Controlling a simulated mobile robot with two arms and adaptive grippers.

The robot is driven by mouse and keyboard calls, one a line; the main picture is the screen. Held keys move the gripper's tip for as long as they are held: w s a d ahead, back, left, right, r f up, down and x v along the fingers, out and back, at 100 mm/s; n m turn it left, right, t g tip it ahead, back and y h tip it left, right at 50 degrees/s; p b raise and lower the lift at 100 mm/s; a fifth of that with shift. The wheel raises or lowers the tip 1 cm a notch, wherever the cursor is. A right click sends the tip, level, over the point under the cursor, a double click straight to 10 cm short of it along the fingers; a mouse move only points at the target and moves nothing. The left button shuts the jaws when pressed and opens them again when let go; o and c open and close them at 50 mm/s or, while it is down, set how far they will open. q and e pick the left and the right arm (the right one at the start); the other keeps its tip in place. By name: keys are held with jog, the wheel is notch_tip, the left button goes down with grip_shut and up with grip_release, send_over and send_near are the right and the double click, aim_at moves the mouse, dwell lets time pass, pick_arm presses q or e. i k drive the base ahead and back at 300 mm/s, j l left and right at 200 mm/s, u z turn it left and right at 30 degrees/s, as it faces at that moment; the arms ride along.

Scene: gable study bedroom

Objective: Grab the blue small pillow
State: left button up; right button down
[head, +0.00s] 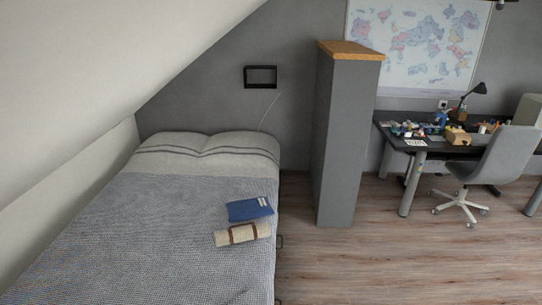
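A small flat blue item (249,209), which looks like the blue small pillow, lies on the grey woven bedcover near the bed's right edge. A rolled beige bundle with a brown strap (242,235) lies just in front of it, close to or touching its front edge. The bed (150,225) fills the left part of the head view. Neither of my grippers shows in this view.
A tall grey cabinet (345,140) with a wooden top stands right of the bed. Farther right are a cluttered desk (395,139) and a grey swivel chair (500,160). The wooden floor (390,260) right of the bed is clear. A sloped ceiling overhangs the left.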

aim_at(249, 208)
jog(key=i+l+z, duration=0.4)
jog(key=l, duration=0.25)
jog(key=i+l+z, duration=0.4)
jog(key=i, duration=0.3)
jog(key=i+l+u, duration=0.15)
jog(key=i, duration=0.4)
jog(key=i+l+u, duration=0.15)
jog(key=i, duration=0.35)
jog(key=i+u, duration=0.5)
jog(key=i, duration=0.25)
jog(key=i+l+u, duration=0.15)
jog(key=i+u, duration=0.35)
jog(key=i, duration=0.2)
